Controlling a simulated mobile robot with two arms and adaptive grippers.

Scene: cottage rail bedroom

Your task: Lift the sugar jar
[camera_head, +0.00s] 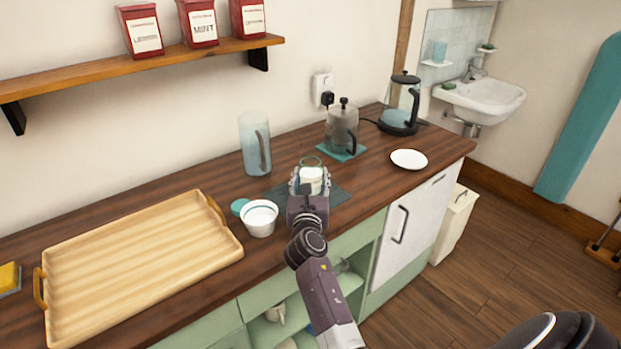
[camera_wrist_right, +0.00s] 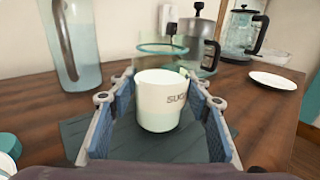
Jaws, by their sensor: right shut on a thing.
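The sugar jar (camera_wrist_right: 158,104) is a small white pot with dark lettering that begins "SUG" in the right wrist view. In the head view the white jar (camera_head: 311,176) shows between the fingers of my right gripper (camera_head: 310,182). The gripper is shut on the jar, with one finger on each side of it. The jar is upright over a dark slate-coloured mat (camera_head: 342,196). I cannot tell whether its base touches the mat. My left gripper is not in view.
A clear glass vessel with a teal rim (camera_wrist_right: 162,49) stands just behind the jar. A tall pitcher (camera_head: 254,146), a white bowl (camera_head: 259,219) and a wooden tray (camera_head: 140,262) are to the left. A glass press (camera_head: 341,127), a kettle (camera_head: 402,105) and a plate (camera_head: 409,159) are to the right.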

